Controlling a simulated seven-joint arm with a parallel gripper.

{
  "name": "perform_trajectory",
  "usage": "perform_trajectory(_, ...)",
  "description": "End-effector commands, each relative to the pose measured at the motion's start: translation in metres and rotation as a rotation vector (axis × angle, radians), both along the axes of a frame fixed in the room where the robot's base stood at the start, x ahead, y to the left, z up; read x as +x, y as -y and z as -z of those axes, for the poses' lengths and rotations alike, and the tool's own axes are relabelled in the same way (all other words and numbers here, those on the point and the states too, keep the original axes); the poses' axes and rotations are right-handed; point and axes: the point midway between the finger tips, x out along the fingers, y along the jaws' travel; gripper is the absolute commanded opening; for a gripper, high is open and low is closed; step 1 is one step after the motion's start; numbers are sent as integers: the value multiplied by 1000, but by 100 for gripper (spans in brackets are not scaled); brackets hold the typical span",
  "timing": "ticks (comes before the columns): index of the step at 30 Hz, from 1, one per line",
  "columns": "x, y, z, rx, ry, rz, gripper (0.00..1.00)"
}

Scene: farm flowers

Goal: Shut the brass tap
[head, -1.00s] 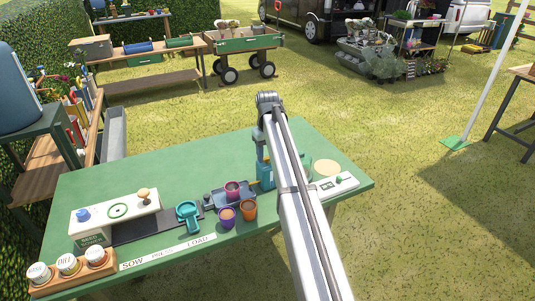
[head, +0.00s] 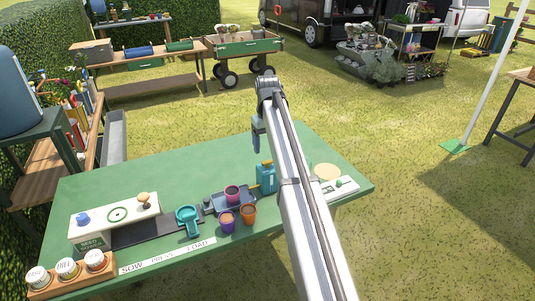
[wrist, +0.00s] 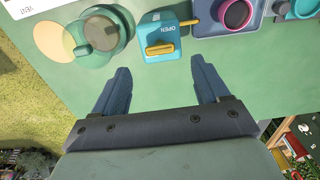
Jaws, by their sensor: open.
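The tap is a teal block (wrist: 160,30) with a brass handle (wrist: 160,48) and a brass spout (wrist: 190,21) in the wrist view. The handle lies crosswise, close to the word OPEN on the block. In the head view the teal block (head: 266,177) is partly hidden by my arm. The spout points toward a pink-rimmed pot (wrist: 236,14). My gripper (wrist: 160,66) is open and empty, its two fingers spread on either side below the tap in the wrist view. In the head view my gripper (head: 256,148) hangs above the table, apart from the tap.
A round glassy piece with a dark knob (wrist: 100,32) stands beside the tap. Purple (head: 227,220) and orange (head: 248,215) pots and a teal scoop-like piece (head: 188,218) are on its other side. The back of the green table (head: 205,155) is clear.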

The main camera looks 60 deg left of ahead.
Motion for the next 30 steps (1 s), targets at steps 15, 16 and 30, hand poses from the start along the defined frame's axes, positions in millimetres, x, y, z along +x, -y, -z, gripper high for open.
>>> perform_trajectory(15,0,-1,-72,0,0,0,74)
perform_trajectory(16,0,0,-74,0,0,0,74)
perform_trajectory(30,0,0,-76,0,0,0,74)
